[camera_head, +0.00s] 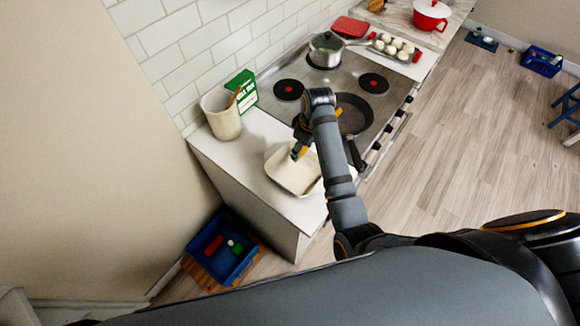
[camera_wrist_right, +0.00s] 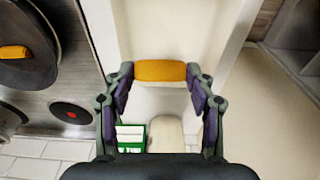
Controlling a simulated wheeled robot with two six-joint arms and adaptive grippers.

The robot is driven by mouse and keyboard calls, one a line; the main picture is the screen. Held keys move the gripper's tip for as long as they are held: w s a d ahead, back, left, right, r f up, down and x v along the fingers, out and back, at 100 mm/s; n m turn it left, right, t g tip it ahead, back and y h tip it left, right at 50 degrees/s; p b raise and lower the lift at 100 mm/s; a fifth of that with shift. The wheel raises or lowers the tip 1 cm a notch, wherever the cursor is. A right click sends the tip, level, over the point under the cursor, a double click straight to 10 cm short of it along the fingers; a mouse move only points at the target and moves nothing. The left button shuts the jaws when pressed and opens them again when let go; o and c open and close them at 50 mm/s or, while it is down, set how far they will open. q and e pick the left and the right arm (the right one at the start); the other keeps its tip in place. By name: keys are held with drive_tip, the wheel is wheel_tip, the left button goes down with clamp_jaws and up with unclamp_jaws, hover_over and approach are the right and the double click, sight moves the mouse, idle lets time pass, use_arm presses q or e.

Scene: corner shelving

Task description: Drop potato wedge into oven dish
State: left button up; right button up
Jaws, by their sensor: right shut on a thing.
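My right gripper (camera_head: 297,151) is over the cream oven dish (camera_head: 283,180) on the white counter. In the right wrist view my right gripper (camera_wrist_right: 160,75) is shut on an orange-yellow potato wedge (camera_wrist_right: 160,70), held crosswise between its fingertips. The pale inside of the oven dish (camera_wrist_right: 175,28) shows behind the wedge. In the head view the gripper and arm cover part of the dish. My left gripper is not in view.
A dark frying pan (camera_head: 353,118) stands on the stove beside my right arm; another wedge (camera_wrist_right: 14,52) lies in it. A cream utensil crock (camera_head: 222,118) and green box (camera_head: 243,92) stand by the wall. A blue crate (camera_head: 213,270) is on the floor.

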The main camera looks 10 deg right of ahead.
sight(303, 154)
drive_tip(key=f, duration=0.4)
drive_tip(key=shift+s+d+f, duration=0.1)
drive_tip(key=shift+s+f, duration=0.05)
drive_tip(key=shift+s, duration=0.05)
drive_tip(key=shift+w+f, duration=0.15)
drive_tip(key=shift+f, duration=0.4)
drive_tip(key=o, duration=1)
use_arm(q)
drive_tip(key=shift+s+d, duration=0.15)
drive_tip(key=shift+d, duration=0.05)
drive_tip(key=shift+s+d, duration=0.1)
